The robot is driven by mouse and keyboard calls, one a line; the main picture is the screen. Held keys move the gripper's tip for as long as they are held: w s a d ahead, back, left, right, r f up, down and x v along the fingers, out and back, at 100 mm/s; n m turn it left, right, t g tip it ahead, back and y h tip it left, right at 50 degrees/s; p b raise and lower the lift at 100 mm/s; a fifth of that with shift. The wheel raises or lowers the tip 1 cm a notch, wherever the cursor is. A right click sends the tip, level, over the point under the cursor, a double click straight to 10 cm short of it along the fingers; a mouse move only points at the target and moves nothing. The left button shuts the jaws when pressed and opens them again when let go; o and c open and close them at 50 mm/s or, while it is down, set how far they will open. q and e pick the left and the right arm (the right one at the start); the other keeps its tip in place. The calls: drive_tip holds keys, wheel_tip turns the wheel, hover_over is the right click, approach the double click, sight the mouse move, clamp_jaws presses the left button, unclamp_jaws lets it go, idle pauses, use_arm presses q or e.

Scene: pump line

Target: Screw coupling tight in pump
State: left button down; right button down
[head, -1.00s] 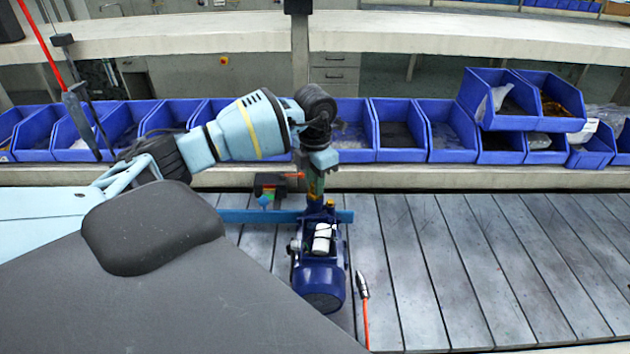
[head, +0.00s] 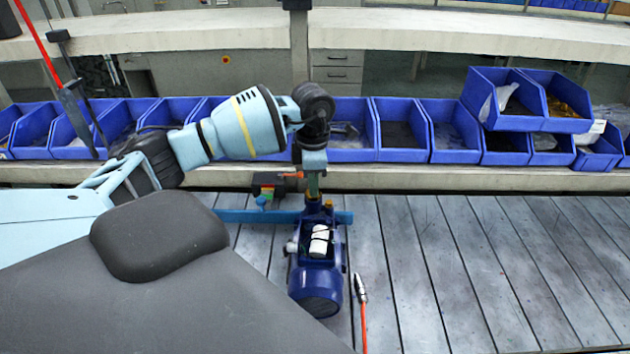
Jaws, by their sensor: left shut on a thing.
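The blue pump (head: 319,278) lies on the slatted bench, with a white part on its top and a brassy port area at its far end. My left gripper (head: 313,190) points down just above that far end. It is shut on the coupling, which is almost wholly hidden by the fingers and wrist. I cannot tell how deep the coupling sits in the pump. My right gripper is not in view.
A blue bar (head: 258,216) lies behind the pump. A small dark block with coloured parts (head: 268,186) stands left of the gripper. A red-handled tool (head: 362,310) lies right of the pump. Blue bins (head: 455,143) line the back. The slatted bench (head: 490,255) is clear at right.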

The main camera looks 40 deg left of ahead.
use_arm(q)
drive_tip(key=shift+m, duration=0.6)
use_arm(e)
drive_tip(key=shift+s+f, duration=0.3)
use_arm(q)
drive_tip(key=shift+f+m+b, duration=0.15)
drive_tip(key=shift+m+b, duration=0.2)
drive_tip(key=shift+m, duration=1.35)
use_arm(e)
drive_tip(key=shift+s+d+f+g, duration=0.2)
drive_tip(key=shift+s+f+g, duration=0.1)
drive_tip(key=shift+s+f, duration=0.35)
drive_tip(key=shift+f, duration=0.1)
use_arm(q)
drive_tip(key=shift+m+b, duration=0.4)
drive_tip(key=shift+m, duration=1.4)
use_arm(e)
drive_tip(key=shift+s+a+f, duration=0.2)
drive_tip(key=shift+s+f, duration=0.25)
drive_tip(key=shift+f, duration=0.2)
